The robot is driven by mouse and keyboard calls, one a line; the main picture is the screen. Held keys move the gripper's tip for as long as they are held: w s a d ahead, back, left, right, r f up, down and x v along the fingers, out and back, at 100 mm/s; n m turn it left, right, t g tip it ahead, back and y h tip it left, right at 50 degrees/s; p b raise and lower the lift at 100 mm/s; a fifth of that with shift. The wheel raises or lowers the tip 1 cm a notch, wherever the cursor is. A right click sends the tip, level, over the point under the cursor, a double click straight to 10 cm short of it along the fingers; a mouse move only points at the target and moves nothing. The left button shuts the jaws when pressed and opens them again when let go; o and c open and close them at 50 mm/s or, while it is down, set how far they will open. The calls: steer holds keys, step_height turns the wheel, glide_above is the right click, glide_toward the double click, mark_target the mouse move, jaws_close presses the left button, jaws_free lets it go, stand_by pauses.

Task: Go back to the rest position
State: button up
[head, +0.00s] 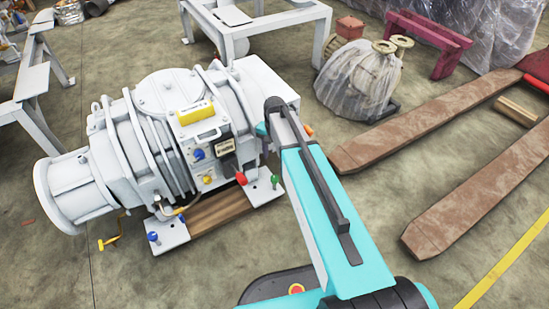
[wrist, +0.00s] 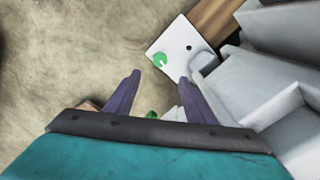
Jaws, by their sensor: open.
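My gripper (wrist: 159,78) shows in the wrist view as two purple fingers spread apart, with nothing seen clamped between the tips. Beyond the tips lies a white foot plate with a green screw (wrist: 160,60) and a dark hole. A second small green piece (wrist: 152,115) shows low between the fingers; I cannot tell what it is. In the head view my teal arm reaches up to the right side of the white vacuum pump (head: 150,140), and the arm mostly hides the gripper. The green screw (head: 275,181) stands on the pump's foot plate, just left of the arm. A blue screw (head: 153,237) stands on the front foot plate.
The pump rests on wooden beams (head: 225,222). A red knob (head: 241,178) and a yellow crank handle (head: 108,243) stick out from it. A white frame (head: 255,28) stands behind it. Rusty forks (head: 440,120) lie on the right. The floor between arm and forks is clear.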

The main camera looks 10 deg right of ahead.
steer(key=shift+r, duration=0.1)
stand_by(0.5)
steer(key=s+r+n+g+p, duration=0.1)
steer(key=s+r+n+p, duration=0.1)
steer(key=s+p, duration=0.8)
steer(key=s+r+n+g+p, duration=0.2)
steer(key=s+p, duration=0.8)
steer(key=s, duration=0.7)
steer(key=s+r+n+g+p, duration=0.2)
steer(key=s+r+n+p, duration=0.1)
steer(key=s+p, duration=0.7)
steer(key=shift+s+d+r+p, duration=0.4)
steer(key=shift+s+r, duration=0.1)
steer(key=shift+s, duration=1.2)
